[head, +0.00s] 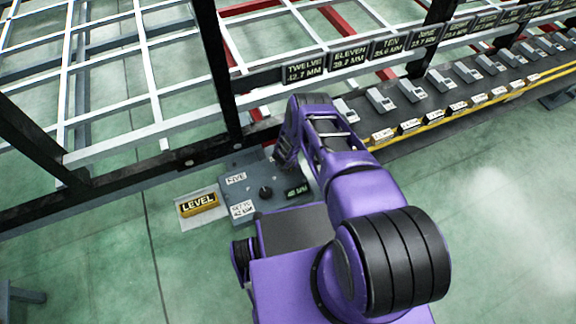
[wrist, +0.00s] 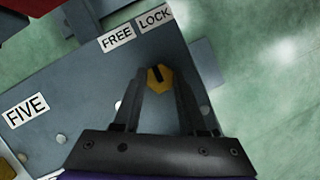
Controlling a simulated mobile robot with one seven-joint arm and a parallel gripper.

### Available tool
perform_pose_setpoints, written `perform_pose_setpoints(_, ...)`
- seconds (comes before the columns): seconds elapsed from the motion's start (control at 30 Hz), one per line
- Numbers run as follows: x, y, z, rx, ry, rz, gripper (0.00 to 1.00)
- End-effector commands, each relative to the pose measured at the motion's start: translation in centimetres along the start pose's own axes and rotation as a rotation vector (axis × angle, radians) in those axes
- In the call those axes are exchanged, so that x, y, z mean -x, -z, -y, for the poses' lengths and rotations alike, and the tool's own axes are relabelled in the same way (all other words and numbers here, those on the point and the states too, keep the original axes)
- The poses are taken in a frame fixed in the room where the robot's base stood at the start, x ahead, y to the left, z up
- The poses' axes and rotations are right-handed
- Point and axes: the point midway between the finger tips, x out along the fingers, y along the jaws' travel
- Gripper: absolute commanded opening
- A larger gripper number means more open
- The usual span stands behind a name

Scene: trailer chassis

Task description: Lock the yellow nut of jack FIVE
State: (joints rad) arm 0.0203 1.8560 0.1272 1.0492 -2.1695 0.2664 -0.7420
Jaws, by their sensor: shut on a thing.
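The yellow nut (wrist: 160,84) shows in the wrist view, with a dark mark on its upper face. My gripper (wrist: 160,76) has one finger on each side of it and is shut on it. The white labels FREE (wrist: 117,37) and LOCK (wrist: 154,18) lie above the nut on the grey panel, with LOCK to the right. The label FIVE (wrist: 25,109) is at the panel's left. I cannot tell exactly which label the mark faces.
In the head view a grey control box (head: 262,172) carries a dark knob (head: 265,191) and a small display (head: 297,191). A yellow LEVEL plate (head: 199,204) lies at its left. A black frame post (head: 219,75) stands behind. A row of grey devices (head: 413,90) runs right.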

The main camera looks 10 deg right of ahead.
Motion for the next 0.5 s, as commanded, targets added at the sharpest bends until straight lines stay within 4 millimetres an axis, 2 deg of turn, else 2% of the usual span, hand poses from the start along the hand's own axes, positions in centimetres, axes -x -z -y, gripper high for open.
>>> perform_pose_setpoints(0.27,0.02,-0.04,-0.1,-0.048,0.02,0.001,0.0)
perform_pose_setpoints(0.5,0.02,-0.08,-0.28,-0.169,0.07,0.002,0.0)
